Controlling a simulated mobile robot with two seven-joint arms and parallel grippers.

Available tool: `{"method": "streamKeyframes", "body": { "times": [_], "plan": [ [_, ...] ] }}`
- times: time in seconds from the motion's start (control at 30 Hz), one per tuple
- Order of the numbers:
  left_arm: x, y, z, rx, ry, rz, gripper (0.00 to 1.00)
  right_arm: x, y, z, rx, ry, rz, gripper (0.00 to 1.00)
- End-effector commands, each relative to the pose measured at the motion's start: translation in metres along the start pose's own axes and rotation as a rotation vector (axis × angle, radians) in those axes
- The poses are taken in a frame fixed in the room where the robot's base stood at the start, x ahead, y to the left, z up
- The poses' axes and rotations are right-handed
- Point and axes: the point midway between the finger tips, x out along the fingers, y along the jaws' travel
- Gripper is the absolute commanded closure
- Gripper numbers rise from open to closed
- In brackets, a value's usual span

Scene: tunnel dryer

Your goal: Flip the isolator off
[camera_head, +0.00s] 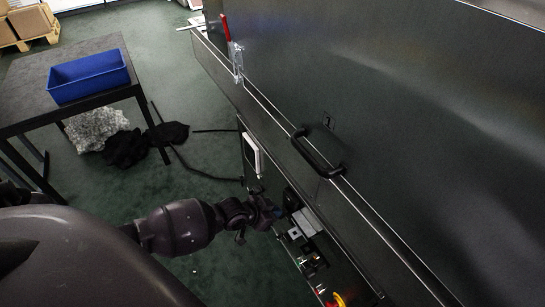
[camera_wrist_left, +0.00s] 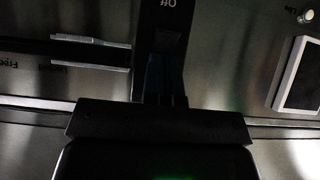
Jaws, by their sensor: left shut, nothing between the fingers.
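The isolator shows in the left wrist view as a dark upright plate (camera_wrist_left: 168,38) with an upside-down "Off" label at the top edge of the picture. My left gripper (camera_wrist_left: 166,78) is shut and empty, its dark fingers in front of the lower part of this plate. Whether the fingers touch the switch cannot be told. In the head view my left gripper (camera_head: 272,210) is at the left edge of the dryer's control panel (camera_head: 303,226); the isolator cannot be made out clearly there. My right gripper is not in view.
A metal slide (camera_wrist_left: 90,54) marked "Free" lies left of the plate, a framed dark screen (camera_wrist_left: 300,76) right. A black door handle (camera_head: 318,152), red-handled clamp (camera_head: 226,28) and yellow-red button (camera_head: 338,299) are on the dryer. A blue bin (camera_head: 90,76) stands on a table (camera_head: 30,112).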

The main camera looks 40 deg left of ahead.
Motion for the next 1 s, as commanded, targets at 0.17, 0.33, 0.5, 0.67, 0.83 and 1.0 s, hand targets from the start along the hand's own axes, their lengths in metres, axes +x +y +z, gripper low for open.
{"method": "streamKeyframes", "body": {
  "times": [0.17, 0.33, 0.5, 0.67, 0.83, 1.0],
  "plan": [
    [-0.002, -0.001, -0.004, 0.0, 0.0, -0.001, 1.0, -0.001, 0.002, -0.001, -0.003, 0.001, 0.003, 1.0],
    [-0.006, -0.001, -0.009, 0.0, 0.0, -0.001, 1.0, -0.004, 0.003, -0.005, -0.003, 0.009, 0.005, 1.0],
    [-0.009, -0.001, -0.013, 0.0, -0.001, -0.001, 1.0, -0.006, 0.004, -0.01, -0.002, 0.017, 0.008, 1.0],
    [-0.01, 0.0, -0.012, -0.001, -0.003, 0.0, 1.0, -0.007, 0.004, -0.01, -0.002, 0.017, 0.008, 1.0],
    [-0.01, 0.0, -0.011, -0.001, -0.005, 0.0, 1.0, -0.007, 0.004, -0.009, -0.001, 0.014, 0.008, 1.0],
    [-0.01, 0.0, -0.011, -0.001, -0.004, 0.0, 1.0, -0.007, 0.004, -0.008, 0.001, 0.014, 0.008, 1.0]
  ]
}}
